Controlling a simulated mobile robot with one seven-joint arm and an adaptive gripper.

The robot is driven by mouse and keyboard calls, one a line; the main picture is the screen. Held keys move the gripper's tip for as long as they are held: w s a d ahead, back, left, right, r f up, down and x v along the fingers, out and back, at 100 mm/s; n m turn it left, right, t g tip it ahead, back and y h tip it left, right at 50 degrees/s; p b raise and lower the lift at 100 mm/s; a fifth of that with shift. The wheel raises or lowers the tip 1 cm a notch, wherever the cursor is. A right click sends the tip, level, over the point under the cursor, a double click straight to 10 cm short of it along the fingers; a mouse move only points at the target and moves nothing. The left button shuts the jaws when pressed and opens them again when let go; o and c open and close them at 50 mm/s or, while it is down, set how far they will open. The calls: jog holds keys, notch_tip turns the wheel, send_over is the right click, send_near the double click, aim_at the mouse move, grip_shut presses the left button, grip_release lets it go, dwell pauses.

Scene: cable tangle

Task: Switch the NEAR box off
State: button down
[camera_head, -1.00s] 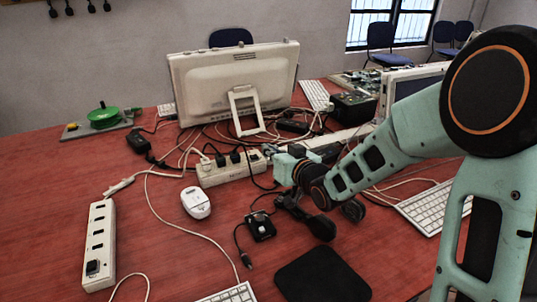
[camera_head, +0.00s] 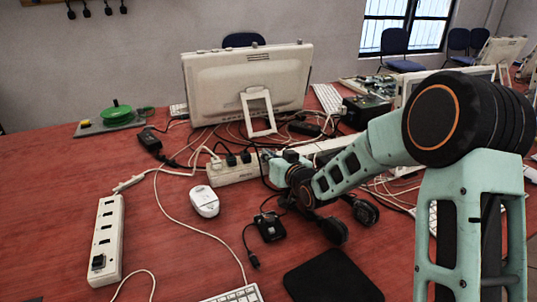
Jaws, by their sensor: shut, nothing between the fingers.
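Two white socket boxes show. The nearer one (camera_head: 107,238) lies lengthwise at the left, with several dark sockets and a dark block, switch or plug, at its front end. I cannot tell its switch state. The farther box (camera_head: 232,172) lies below the monitor, with black plugs in it. My gripper (camera_head: 268,160) is small in view, shut and empty, beside the right end of the farther box and well away from the nearer one. Its fingertips are hard to make out, and I cannot tell if they touch that box.
Tangled cables lie around the monitor (camera_head: 247,82). A white mouse (camera_head: 204,201), a black adapter (camera_head: 269,226), black headphones (camera_head: 335,230) and a dark mat (camera_head: 333,277) lie nearer. Red tabletop (camera_head: 50,200) is clear at the left.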

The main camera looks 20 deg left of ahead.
jog(key=shift+f, duration=0.1)
jog(key=shift+s+a+f+n+b, duration=0.15)
jog(key=shift+f+n+b, duration=0.25)
jog(key=shift+b, duration=0.85)
jog(key=n+b, duration=0.1)
jog(key=b, duration=0.2)
jog(key=shift+s+a+f+h, duration=0.1)
jog(key=shift+f+h, duration=0.1)
jog(key=shift+h, duration=0.1)
jog(key=shift+r+p, duration=0.15)
jog(key=shift+p, duration=0.2)
notch_tip(320, 180, up, 5)
jog(key=p, duration=0.2)
jog(key=p+v, duration=0.1)
jog(key=v, duration=0.8)
jog(key=shift+s+t, duration=0.3)
jog(key=shift+s, duration=0.25)
